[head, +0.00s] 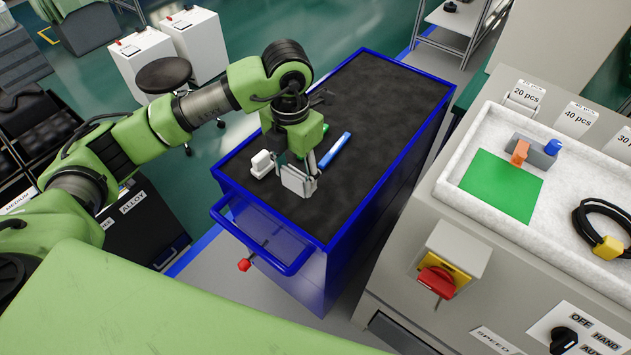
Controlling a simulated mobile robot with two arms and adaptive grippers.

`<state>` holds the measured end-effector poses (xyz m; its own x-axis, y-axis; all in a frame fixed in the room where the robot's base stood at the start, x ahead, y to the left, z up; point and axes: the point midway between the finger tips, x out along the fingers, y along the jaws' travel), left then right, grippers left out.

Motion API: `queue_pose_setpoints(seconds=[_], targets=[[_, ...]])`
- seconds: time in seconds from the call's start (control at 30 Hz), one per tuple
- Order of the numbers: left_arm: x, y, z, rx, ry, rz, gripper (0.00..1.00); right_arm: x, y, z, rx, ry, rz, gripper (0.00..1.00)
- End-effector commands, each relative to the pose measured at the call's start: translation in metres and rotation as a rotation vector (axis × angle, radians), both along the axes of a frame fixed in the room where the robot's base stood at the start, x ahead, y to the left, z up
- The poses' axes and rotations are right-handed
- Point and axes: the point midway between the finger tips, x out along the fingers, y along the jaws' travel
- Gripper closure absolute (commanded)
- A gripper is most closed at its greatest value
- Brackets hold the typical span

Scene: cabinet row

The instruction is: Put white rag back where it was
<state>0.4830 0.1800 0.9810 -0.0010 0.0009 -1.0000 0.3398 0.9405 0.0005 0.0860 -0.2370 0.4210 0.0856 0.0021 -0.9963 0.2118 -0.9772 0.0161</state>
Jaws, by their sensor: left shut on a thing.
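My left gripper (303,168) reaches down over the black top of the blue cart (372,90), towards its near left part. It is shut on a flat, pale grey-white folded piece, which looks like the white rag (297,182). The rag hangs between the fingers just above or at the cart top; I cannot tell whether it touches. My right gripper is not in view.
On the cart, a small white object (261,163) lies left of the rag, and a blue stick-like thing (335,150) and a green one lie close by. A blue handle (262,245) juts out in front. A grey cabinet with a white tray (453,166) stands right. The cart's far top is clear.

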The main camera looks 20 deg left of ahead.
Motion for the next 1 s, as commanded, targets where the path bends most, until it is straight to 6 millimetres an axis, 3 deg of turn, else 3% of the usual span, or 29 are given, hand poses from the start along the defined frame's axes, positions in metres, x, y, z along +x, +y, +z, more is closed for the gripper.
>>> queue_pose_setpoints(seconds=[0.1,0.3,0.47,0.7,1.0], targets=[[0.013,-0.014,-0.022,0.0,0.007,0.0,0.72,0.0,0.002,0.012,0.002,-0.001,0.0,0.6],[0.03,-0.026,-0.048,-0.001,0.003,-0.001,0.72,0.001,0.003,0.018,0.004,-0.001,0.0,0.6],[0.035,-0.03,-0.057,0.0,0.002,-0.001,0.72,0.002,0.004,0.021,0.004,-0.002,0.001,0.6],[0.036,-0.031,-0.085,0.0,0.004,-0.002,0.72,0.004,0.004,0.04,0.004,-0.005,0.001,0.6],[0.037,-0.031,-0.091,0.0,0.0,-0.002,0.72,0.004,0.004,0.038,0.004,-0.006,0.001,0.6]])
